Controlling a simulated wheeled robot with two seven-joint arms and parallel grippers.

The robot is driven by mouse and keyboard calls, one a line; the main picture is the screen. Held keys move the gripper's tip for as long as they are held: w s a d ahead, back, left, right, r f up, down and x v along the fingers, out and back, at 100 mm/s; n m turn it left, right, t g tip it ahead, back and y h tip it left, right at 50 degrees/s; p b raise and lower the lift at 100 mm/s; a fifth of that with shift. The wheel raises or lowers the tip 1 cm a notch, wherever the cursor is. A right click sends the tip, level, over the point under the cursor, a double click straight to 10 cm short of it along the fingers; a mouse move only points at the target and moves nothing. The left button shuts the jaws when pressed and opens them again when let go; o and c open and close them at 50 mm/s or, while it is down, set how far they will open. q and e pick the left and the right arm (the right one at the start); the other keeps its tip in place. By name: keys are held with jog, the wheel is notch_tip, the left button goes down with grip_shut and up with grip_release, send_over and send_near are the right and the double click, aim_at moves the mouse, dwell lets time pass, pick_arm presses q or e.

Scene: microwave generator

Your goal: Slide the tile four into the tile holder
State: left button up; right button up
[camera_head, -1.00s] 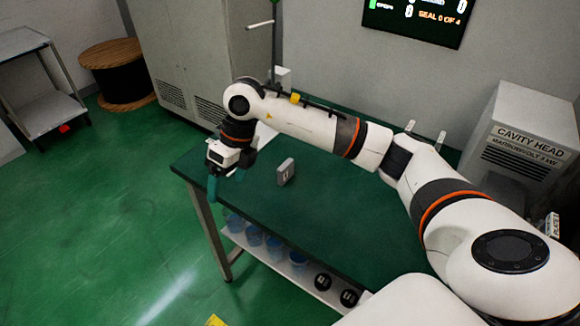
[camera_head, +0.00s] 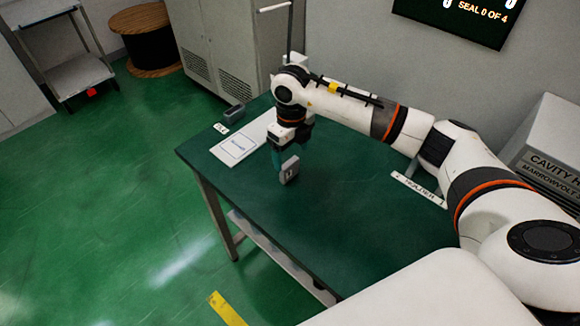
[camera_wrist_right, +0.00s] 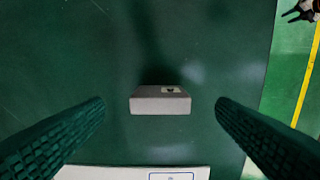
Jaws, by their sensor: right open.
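A small grey tile (camera_head: 291,169) with a light mark on its face stands on the green table (camera_head: 330,215). My right gripper (camera_head: 283,155) points down at the tile and partly overlaps it in the head view. In the right wrist view my right gripper (camera_wrist_right: 160,110) is open, with one ribbed green finger on each side of the tile (camera_wrist_right: 160,105) and a clear gap on both sides. The mark on the tile is too small to read. A strip lettered as a holder label (camera_head: 419,189) lies near the right of the table; the holder itself cannot be made out, and my right arm covers part of that area.
A white board with a printed sheet (camera_head: 239,148) lies at the table's left end. A dark grey block (camera_head: 233,114) sits near the far left corner by a small label (camera_head: 221,128). A cabinet (camera_head: 235,50) stands behind. The table's front middle is clear.

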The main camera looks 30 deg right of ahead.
aim_at(289, 163)
jog(key=f, duration=0.1)
jog(key=f+p, duration=0.1)
jog(key=f, duration=0.2)
jog(key=shift+w+a+f+p, duration=0.1)
jog(key=shift+w+f+p, duration=0.1)
jog(key=shift+w+p, duration=0.15)
jog(key=shift+f, duration=0.25)
pick_arm(q)
jog(key=shift+w+d+r, duration=0.15)
jog(key=shift+d+r, duration=0.8)
jog(key=shift+a, duration=0.1)
pick_arm(e)
jog(key=shift+c, duration=0.6)
